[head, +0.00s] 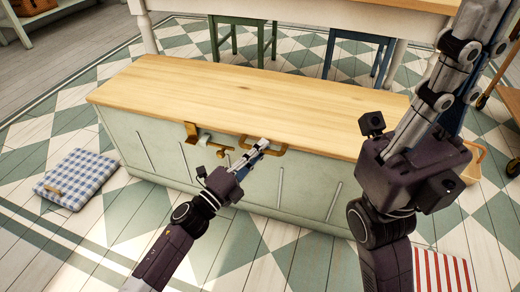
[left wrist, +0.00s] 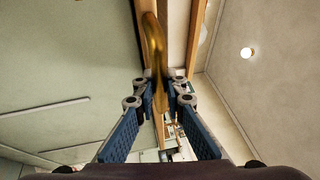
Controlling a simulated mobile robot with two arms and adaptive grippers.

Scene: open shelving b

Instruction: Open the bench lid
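The bench (head: 165,150) has a pale green body and a light wooden lid (head: 250,95), which lies flat and closed on top. A brass handle (head: 262,148) sits at the front just under the lid's edge. My left gripper (head: 262,145) is at this handle. In the left wrist view the brass handle (left wrist: 154,45) runs down between the two blue-padded fingers (left wrist: 164,98), with a gap showing beside it; firm contact cannot be made out. My right gripper (head: 475,40) is raised at the right, close to the camera, its fingertips cut off by the top edge.
A brass latch piece (head: 191,132) is on the bench front, left of the handle. A blue checked cushion (head: 76,178) lies on the floor at left. A table with green (head: 240,35) and blue chairs stands behind. A red-striped cloth (head: 440,270) is at lower right.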

